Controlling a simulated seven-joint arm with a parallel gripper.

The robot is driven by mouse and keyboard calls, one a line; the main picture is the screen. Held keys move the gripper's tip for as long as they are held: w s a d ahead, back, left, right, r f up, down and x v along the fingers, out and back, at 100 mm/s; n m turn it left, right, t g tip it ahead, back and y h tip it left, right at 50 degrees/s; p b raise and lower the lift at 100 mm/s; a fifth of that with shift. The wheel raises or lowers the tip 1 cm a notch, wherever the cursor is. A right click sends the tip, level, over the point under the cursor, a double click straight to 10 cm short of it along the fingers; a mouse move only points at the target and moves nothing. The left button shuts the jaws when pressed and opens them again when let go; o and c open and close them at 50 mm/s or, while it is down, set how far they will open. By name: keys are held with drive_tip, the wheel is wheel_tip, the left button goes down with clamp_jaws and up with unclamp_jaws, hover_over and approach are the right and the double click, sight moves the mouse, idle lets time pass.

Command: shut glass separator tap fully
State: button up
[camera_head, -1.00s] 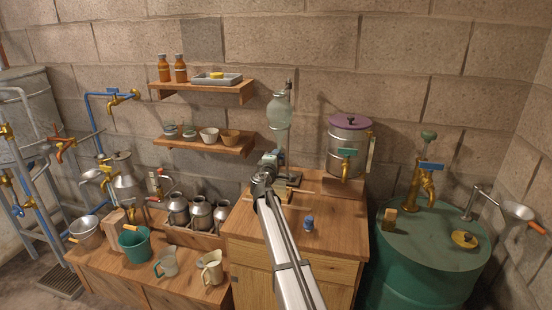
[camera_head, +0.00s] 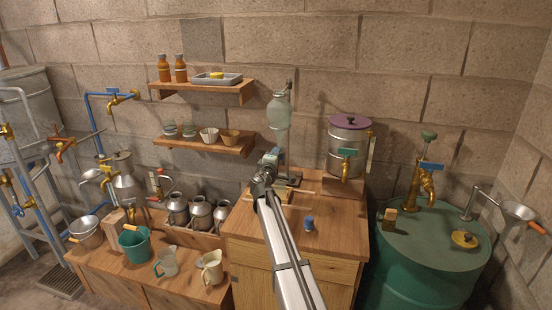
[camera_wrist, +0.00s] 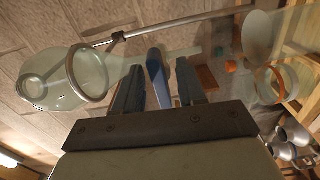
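The glass separator (camera_head: 280,110) is a pale green glass vessel on a stand at the back of the wooden cabinet; its glass body (camera_wrist: 100,75) fills the left of the wrist view. A blue tap handle (camera_wrist: 157,75) stands between the two dark fingers of my gripper (camera_wrist: 158,85). Narrow gaps show on both sides of the handle, so the fingers look open around it and not clamped. In the head view my gripper (camera_head: 269,166) is at the separator's lower part, and the wrist partly hides the tap. The tap's exact angle is hard to tell.
A steel can with a purple lid (camera_head: 349,145) stands right of the separator. Wooden shelves (camera_head: 205,146) hang left. A green drum (camera_head: 425,265) stands right.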

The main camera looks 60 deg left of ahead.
drive_tip(key=shift+s+d, duration=0.1)
drive_tip(key=v, duration=1.3)
drive_tip(key=shift+s+d, duration=0.2)
